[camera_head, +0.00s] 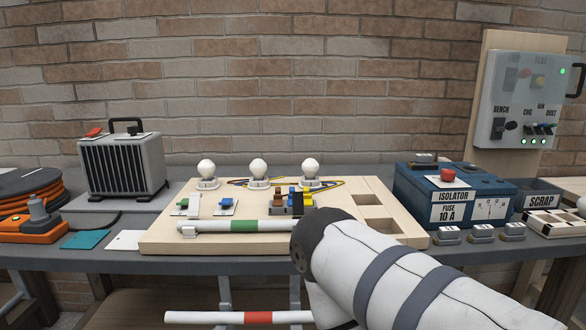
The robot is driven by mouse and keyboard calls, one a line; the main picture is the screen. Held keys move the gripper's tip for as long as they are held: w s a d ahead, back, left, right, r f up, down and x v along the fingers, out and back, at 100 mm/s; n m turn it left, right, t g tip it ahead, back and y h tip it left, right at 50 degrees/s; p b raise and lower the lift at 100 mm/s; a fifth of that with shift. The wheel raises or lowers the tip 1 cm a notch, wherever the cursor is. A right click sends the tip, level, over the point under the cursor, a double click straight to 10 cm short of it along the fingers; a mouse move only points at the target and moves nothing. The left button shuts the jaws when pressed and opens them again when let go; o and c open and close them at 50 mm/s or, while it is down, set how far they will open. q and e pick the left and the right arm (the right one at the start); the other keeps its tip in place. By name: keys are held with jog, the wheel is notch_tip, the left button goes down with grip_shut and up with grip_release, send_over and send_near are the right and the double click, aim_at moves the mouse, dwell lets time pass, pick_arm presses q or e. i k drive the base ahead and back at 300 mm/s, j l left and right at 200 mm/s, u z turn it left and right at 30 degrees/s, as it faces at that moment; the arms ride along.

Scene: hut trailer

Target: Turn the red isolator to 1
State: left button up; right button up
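The blue isolator box (416,205) stands at the right of the bench, with a front label reading ISOLATOR, FUSE 10 A. A red knob (448,174) sits on a pale plate on its top. Its pointing direction is too small to tell. A white panel with dark markings (490,209) is on the box's front right; I cannot read it clearly. My white right arm with grey bands comes in from the lower right and ends in a dark round joint over the wooden board's front edge, left of the box. No fingers of either gripper can be made out.
A wooden board (160,240) carries several bulbs, small switches and a green-banded white rod (245,226). A red-banded rod (258,318) shows below the bench front. Small grey blocks (482,232) sit before the box; a SCRAP bin (541,201) and a wall panel (527,90) are right.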

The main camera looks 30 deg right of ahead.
aim_at(448, 175)
jog(key=l+z, duration=0.15)
jog(key=z, duration=1.85)
jog(key=j+z, duration=0.2)
jog(key=j, duration=0.1)
